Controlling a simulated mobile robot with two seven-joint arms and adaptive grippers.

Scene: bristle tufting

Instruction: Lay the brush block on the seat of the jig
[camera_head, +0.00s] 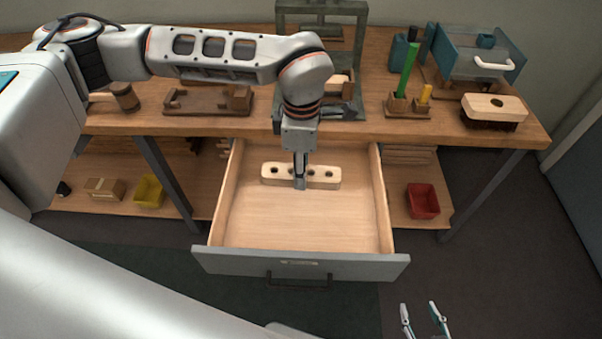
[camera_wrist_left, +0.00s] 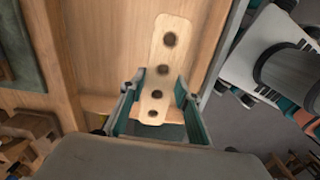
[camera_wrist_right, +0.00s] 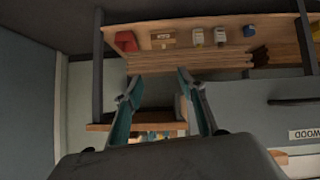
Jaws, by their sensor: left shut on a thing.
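The brush block is a pale wooden bar (camera_head: 328,183) with several dark holes in a row, inside the open drawer (camera_head: 260,225). My left gripper (camera_head: 300,184) reaches down into the drawer and is shut on the block near its middle. The left wrist view shows the block (camera_wrist_left: 172,25) between the two fingers. I cannot tell whether it touches the drawer floor. My right gripper (camera_head: 420,306) is open and empty, low in front of the bench. On the bench, a dark wooden fixture (camera_head: 195,107) and a green-grey frame (camera_head: 350,30) stand; which is the jig is unclear.
A yellow bin (camera_head: 149,191) and a red bin (camera_head: 423,201) sit on the lower shelf. The drawer's walls surround the block.

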